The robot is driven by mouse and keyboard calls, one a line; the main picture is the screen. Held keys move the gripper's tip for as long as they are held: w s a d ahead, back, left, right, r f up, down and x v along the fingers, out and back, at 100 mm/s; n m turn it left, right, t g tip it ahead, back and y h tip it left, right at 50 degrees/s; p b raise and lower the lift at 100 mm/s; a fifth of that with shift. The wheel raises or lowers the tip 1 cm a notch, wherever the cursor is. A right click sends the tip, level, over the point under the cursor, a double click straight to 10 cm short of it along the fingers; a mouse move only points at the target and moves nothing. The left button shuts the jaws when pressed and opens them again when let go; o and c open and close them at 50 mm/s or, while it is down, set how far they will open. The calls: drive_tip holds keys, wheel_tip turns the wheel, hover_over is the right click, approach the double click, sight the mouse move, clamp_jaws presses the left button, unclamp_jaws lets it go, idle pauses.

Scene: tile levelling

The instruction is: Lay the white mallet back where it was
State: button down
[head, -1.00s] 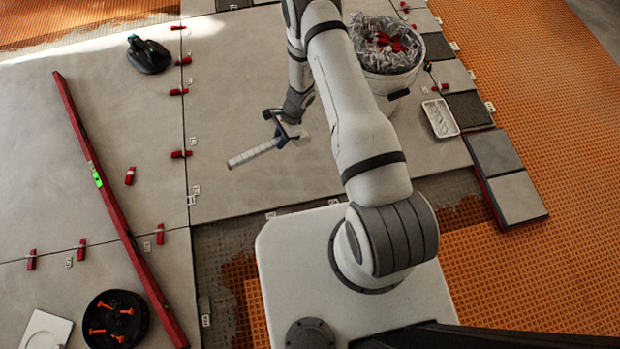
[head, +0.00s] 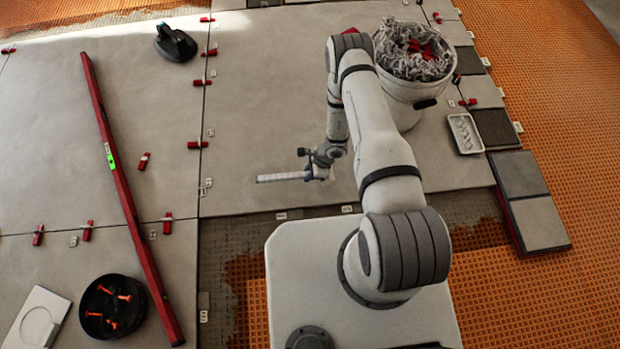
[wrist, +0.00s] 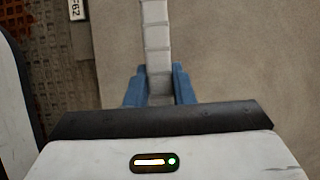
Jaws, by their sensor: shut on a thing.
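The white mallet shows as a pale segmented bar (head: 283,177) over the large grey tile in the head view, pointing left from my gripper. My gripper (head: 310,174) is shut on it. In the wrist view the mallet's white bar (wrist: 156,40) runs up out of the top of the picture between the two blue fingers of my gripper (wrist: 159,86). I cannot make out a separate mallet head in either view. I cannot tell whether the mallet touches the tile below.
A bucket (head: 403,100) of grey scraps and red pieces stands beyond my arm. A long red level (head: 122,190), a black bowl (head: 112,308) with orange pieces and a dark tool (head: 175,43) lie left. A white tray (head: 465,133) is at right. The tile around the mallet is clear.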

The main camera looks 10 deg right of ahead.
drive_tip(key=shift+f+b, duration=0.65)
drive_tip(key=shift+f, duration=1.1)
drive_tip(key=shift+f, duration=0.1)
drive_tip(key=c, duration=1.3)
unclamp_jaws()
drive_tip(key=shift+o, duration=0.2)
